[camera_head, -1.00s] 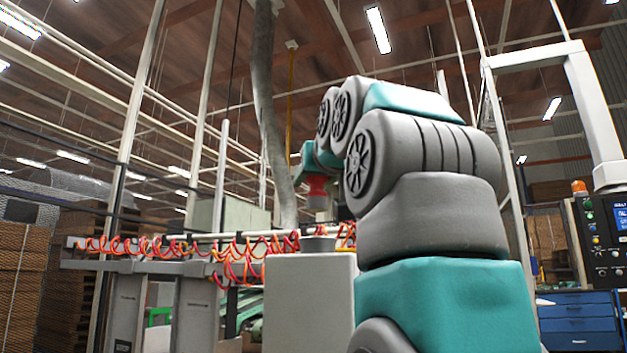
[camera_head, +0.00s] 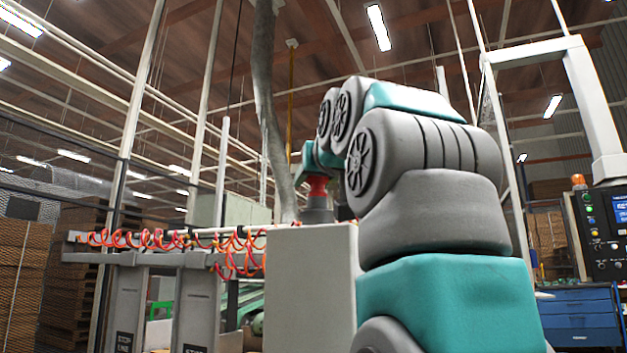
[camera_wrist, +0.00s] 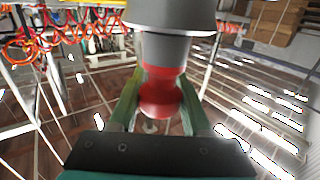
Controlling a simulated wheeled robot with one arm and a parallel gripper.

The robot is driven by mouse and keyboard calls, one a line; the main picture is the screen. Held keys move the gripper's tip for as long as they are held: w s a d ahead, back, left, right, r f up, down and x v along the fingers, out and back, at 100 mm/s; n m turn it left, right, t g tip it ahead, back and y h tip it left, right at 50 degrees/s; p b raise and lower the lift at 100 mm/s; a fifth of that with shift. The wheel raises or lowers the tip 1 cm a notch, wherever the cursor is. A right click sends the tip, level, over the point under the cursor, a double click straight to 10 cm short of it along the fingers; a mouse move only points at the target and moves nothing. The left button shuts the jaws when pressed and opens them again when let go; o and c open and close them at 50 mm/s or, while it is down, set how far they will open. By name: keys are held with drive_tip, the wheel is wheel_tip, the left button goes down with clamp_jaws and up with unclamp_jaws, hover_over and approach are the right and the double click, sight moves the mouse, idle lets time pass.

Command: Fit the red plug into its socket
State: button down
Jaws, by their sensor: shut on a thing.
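The red plug (camera_head: 317,186) is held in my gripper (camera_head: 316,178), above the grey pedestal. In the wrist view both green fingers of my gripper (camera_wrist: 157,105) are shut on the sides of the red plug (camera_wrist: 160,88). The plug's grey cylindrical end (camera_wrist: 165,48) reaches to the wide grey socket (camera_wrist: 170,14). In the head view the socket (camera_head: 318,214) stands on the pedestal, directly under the plug and in line with it. The two meet with no gap visible. I cannot tell how deep the grey end sits inside the socket.
The grey pedestal (camera_head: 310,290) stands left of my arm. A rail with coiled orange and red cords (camera_head: 150,240) runs behind it to the left. A control panel (camera_head: 606,225) and a blue drawer cabinet (camera_head: 578,320) stand at the right.

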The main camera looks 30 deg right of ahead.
drive_tip(key=shift+w+f+b, duration=0.15)
drive_tip(key=shift+f+b, duration=1.2)
drive_tip(key=shift+f, duration=0.35)
idle(0.6)
drive_tip(key=c, duration=0.6)
unclamp_jaws()
drive_tip(key=shift+w+d, duration=0.1)
drive_tip(key=o, duration=0.3)
drive_tip(key=shift+r, duration=0.2)
drive_tip(key=shift+s, duration=0.2)
drive_tip(key=shift+r, duration=0.1)
drive_tip(key=shift+s, duration=0.2)
drive_tip(key=v, duration=0.7)
drive_tip(key=shift+s, duration=0.2)
